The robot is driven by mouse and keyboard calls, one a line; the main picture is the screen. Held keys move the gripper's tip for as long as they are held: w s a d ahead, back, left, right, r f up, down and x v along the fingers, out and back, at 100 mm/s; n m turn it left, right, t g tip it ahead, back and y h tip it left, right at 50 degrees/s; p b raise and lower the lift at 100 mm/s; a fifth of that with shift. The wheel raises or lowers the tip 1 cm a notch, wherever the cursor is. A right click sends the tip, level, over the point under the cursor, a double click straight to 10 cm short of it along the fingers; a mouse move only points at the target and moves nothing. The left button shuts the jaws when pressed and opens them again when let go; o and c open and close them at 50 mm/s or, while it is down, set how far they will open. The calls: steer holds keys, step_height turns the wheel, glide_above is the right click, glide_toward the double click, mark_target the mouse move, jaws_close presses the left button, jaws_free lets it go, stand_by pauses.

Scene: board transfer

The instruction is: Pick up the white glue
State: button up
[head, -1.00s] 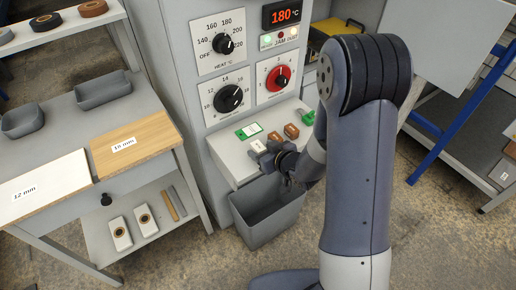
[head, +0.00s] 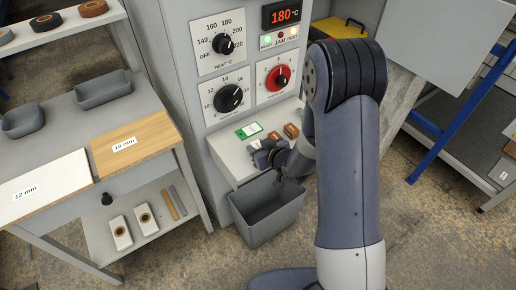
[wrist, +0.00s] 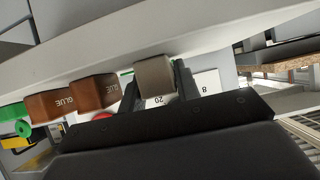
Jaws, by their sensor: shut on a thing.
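The white glue (wrist: 155,74) is a pale block, greyish in shadow, between the two fingers of my gripper (wrist: 157,88) in the wrist view. My gripper is shut on it. In the head view my gripper (head: 263,157) is at the front of the grey machine's ledge, and a small pale part of the white glue (head: 255,143) shows beyond the fingers. I cannot tell whether the block still touches the ledge. Two brown glue blocks (wrist: 94,92) stand beside it, apart from my fingers.
The sloping ledge (head: 222,153) also bears a green-edged card (head: 249,131). A grey bin (head: 262,222) stands below my gripper. The machine's dials (head: 228,98) rise behind. A table with a wooden board (head: 133,145) is at the left. Open floor lies in front.

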steer(key=shift+c, duration=1.3)
steer(key=shift+r, duration=0.15)
step_height(320, 180, up, 10)
steer(key=p, duration=0.1)
steer(key=shift+d+f, duration=0.1)
steer(key=shift+f, duration=0.1)
